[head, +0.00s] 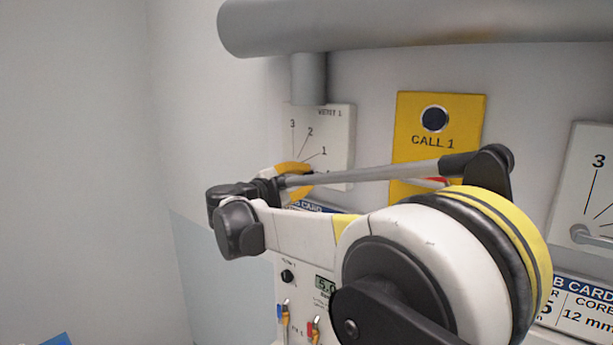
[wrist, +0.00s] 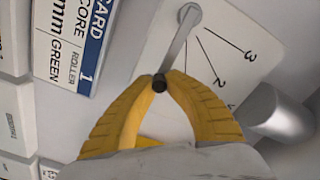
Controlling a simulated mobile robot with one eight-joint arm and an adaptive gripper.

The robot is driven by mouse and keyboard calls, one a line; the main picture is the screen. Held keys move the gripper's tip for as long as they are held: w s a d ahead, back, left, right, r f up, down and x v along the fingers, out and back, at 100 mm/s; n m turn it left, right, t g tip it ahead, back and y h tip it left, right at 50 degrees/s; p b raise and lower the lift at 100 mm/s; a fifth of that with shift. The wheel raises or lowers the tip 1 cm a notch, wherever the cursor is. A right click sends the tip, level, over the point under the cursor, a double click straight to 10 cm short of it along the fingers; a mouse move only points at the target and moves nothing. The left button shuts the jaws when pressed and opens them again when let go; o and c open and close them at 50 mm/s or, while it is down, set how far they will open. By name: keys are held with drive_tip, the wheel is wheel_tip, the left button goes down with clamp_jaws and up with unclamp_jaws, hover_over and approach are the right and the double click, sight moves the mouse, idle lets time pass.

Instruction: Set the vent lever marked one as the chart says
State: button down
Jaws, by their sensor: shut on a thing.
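The vent 1 plate (head: 337,118) is white with marks 3, 2 and 1 fanning from a pivot; it also shows in the wrist view (wrist: 178,52). Its grey lever (wrist: 178,45) runs from the pivot to a dark knob (wrist: 159,83). My gripper (wrist: 160,80) has yellow fingers shut on that knob. The lever lies away from the lines to 3 and 2; the 1 mark is hidden in the wrist view. In the head view my gripper (head: 296,176) covers the lever. A card (wrist: 72,45) beside the plate shows core, green and roller 1, partly cut off.
A grey pipe (head: 400,25) runs above, with a stub (head: 309,78) down to the plate. A yellow CALL 1 panel (head: 437,115) is right of it. Another lever plate (head: 590,170) and card (head: 580,303) are at far right. The wall at left is clear.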

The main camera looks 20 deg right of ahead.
drive_tip(key=shift+f, duration=0.15)
idle(0.3)
drive_tip(key=c, duration=1.4)
unclamp_jaws()
drive_tip(key=shift+w+d, duration=0.15)
drive_tip(key=v, duration=1.2)
